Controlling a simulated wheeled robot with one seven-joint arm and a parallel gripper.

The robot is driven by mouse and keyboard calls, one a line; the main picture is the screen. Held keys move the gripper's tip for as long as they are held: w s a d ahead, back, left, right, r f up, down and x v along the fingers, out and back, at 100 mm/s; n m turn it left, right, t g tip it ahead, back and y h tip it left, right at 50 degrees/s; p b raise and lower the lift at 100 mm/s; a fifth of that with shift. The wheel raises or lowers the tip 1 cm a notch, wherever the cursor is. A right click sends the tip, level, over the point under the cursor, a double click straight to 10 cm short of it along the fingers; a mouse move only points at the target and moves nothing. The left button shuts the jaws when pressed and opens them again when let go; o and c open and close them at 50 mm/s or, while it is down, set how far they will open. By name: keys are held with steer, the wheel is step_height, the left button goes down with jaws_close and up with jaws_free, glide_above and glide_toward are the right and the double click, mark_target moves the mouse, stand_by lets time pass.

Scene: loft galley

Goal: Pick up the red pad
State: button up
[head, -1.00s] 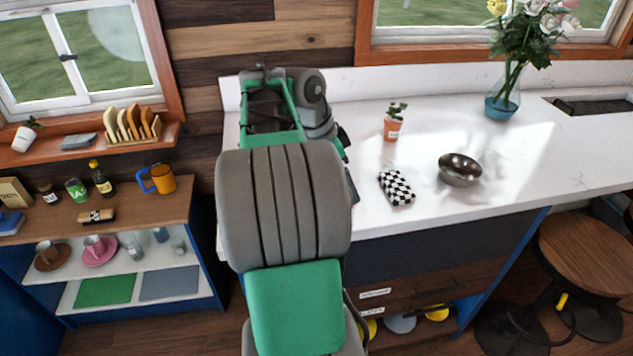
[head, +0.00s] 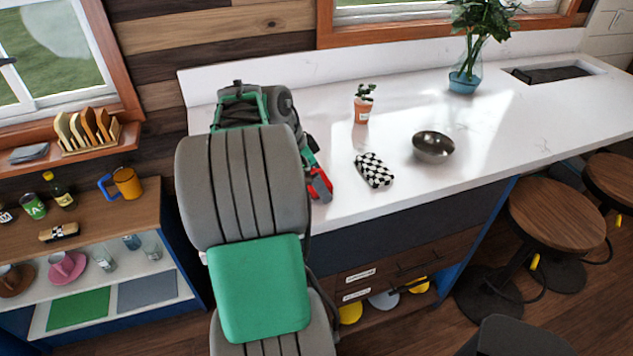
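A red pad (head: 320,186) shows in the head view at the front left of the white counter, just right of my big grey arm link. Only part of it is visible, with dark gripper parts across and beside it. My gripper (head: 316,174) is at the pad, low over the counter and partly hidden by my arm. It is too small and covered to tell whether the fingers are open or shut on the pad, or whether the pad rests on the counter.
A black-and-white checkered block (head: 374,170) lies right of the pad. Behind are a small potted plant (head: 362,108), a metal bowl (head: 433,147) and a blue vase (head: 464,82). The counter's front edge is close. Stools (head: 553,215) stand at right, a shelf unit (head: 100,225) at left.

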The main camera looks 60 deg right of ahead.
steer(key=c, duration=1.3)
steer(key=shift+r, duration=0.1)
steer(key=shift+r, duration=0.25)
step_height(320, 180, up, 3)
steer(key=shift+f+b, duration=0.2)
steer(key=shift+b, duration=0.15)
steer(key=w+a+r+p, duration=0.2)
steer(key=w+a+r, duration=0.4)
steer(key=a+r, duration=0.3)
steer(key=a, duration=0.3)
steer(key=shift+w+r, duration=0.4)
steer(key=shift+a, duration=0.1)
